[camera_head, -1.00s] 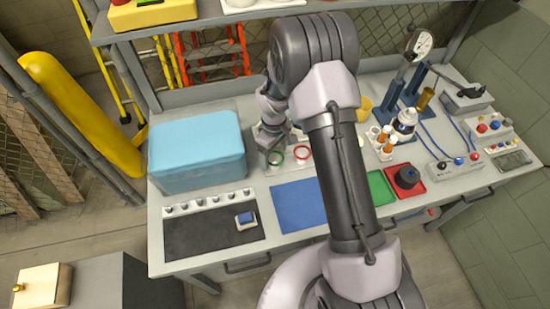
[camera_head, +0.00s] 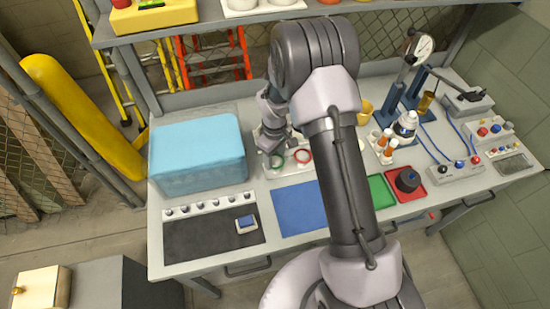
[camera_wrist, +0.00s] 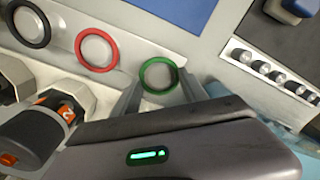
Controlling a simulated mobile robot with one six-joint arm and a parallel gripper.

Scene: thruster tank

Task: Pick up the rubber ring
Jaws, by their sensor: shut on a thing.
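A green rubber ring (camera_wrist: 158,75) sits between the two fingertips of my gripper (camera_wrist: 160,92) in the wrist view. The gripper is shut on it, with the ring's far part sticking out past the fingers. In the head view the green ring (camera_head: 277,162) shows at the tip of my gripper (camera_head: 274,153), over the pale board. A red ring (camera_wrist: 96,49) and a black ring (camera_wrist: 28,22) lie beside it in a row. The red ring also shows in the head view (camera_head: 303,156).
A blue cooler box (camera_head: 197,155) stands close left of the gripper. A blue mat (camera_head: 296,207) lies in front, with a dark mat (camera_head: 205,238) to its left. Bottles (camera_head: 405,127) and instruments stand at the right.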

